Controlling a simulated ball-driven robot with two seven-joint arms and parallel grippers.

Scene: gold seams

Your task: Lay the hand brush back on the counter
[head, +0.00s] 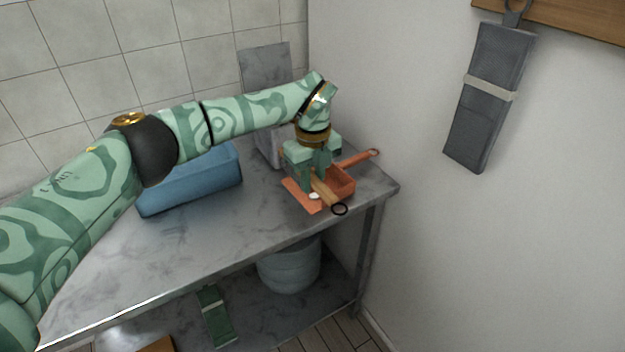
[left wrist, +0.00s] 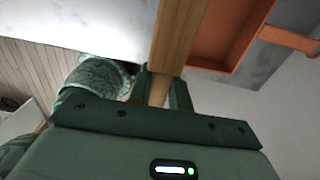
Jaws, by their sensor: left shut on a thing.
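The hand brush (head: 328,194) shows as a wooden handle with a dark ring at its end, near the counter's front right corner. My left gripper (head: 313,183) points down and is shut on this handle. In the left wrist view the handle (left wrist: 179,35) runs between the two fingers. The bristle end is hidden behind my gripper. An orange dustpan (head: 344,185) lies on the counter (head: 225,222) beneath and beside the brush, its handle pointing back right. I cannot tell if the brush touches the pan or counter.
A blue bin (head: 190,184) stands at the back left of the counter. A grey container (head: 268,148) stands behind my gripper. A dark grey pouch (head: 488,97) hangs on the right wall. The counter's front middle is clear.

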